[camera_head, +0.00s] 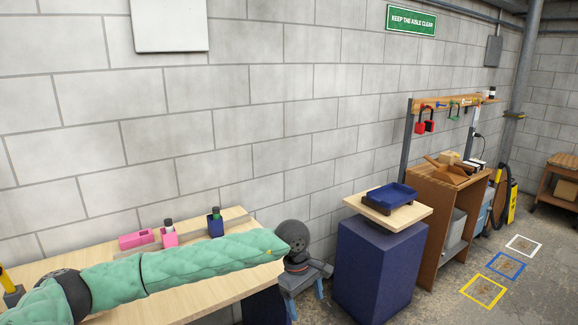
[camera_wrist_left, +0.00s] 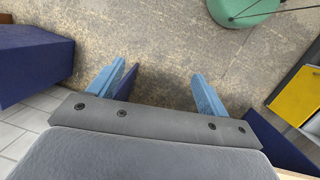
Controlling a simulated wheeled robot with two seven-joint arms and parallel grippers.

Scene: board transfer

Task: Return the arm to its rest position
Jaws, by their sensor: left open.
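My left arm (camera_head: 205,262), in a green quilted sleeve, reaches from the lower left across the wooden table. Its left gripper (camera_head: 306,299) points down past the table's right end, beside the dark blue pedestal. In the left wrist view the left gripper (camera_wrist_left: 158,82) has its two blue fingers wide apart, with only bare floor between them. It holds nothing. My right gripper is in neither view.
The wooden table (camera_head: 228,283) bears a pink block (camera_head: 136,239), a pink holder (camera_head: 169,238) and a dark blue holder (camera_head: 215,227). A blue tray (camera_head: 391,196) sits on the pedestal (camera_head: 378,268). A wooden cabinet (camera_head: 433,200) stands beyond. Floor at right has coloured squares.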

